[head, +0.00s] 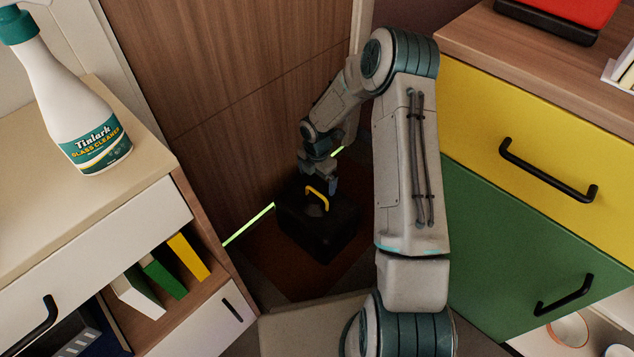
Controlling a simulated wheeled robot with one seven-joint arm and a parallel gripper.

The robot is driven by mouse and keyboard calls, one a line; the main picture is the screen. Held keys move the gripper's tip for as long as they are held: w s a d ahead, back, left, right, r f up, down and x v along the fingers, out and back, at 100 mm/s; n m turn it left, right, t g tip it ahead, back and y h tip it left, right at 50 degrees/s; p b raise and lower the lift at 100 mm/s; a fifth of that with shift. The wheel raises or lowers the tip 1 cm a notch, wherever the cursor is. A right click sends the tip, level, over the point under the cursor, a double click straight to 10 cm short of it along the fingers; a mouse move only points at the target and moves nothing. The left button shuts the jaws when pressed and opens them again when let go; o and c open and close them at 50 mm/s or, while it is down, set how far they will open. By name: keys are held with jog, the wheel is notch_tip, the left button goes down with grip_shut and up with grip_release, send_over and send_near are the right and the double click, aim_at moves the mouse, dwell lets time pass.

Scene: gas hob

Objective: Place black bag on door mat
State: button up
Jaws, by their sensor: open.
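The black bag (312,230) has a yellow handle (317,198) on top. It stands on or just above the brown door mat (288,273) on the floor by the wooden door; I cannot tell whether its underside touches the mat. My gripper (320,188) is right at the top of the bag, beside the yellow handle, with its jaws open. Part of the handle and the bag's far top edge are hidden by my gripper. The bag covers much of the mat, and my arm covers its right side.
A cabinet with a glass cleaner bottle (67,100) and several books (162,273) stands at the left. A drawer unit with yellow (530,130) and green (510,250) fronts stands at the right. The wooden door (235,80) closes the back. The floor gap between them is narrow.

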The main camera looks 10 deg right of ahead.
jog(key=s+d+r+m+h, duration=0.1)
jog(key=s+r+m, duration=0.3)
jog(key=r, duration=0.4)
jog(key=s+d+r+m+p, duration=0.1)
jog(key=s+r+m, duration=0.3)
jog(key=r, duration=0.4)
jog(key=s+d+r+m+h, duration=0.1)
jog(key=s+r+m, duration=0.3)
jog(key=r, duration=0.4)
jog(key=s+r+m+y, duration=0.1)
jog(key=s+r+m, duration=0.2)
jog(key=s+m, duration=0.3)
jog(key=s+a+r+m+t+y, duration=0.1)
jog(key=s+r+m, duration=0.3)
jog(key=s+m, duration=0.3)
jog(key=s, duration=0.2)
jog(key=shift+s+r, duration=0.25)
jog(key=shift+s, duration=0.05)
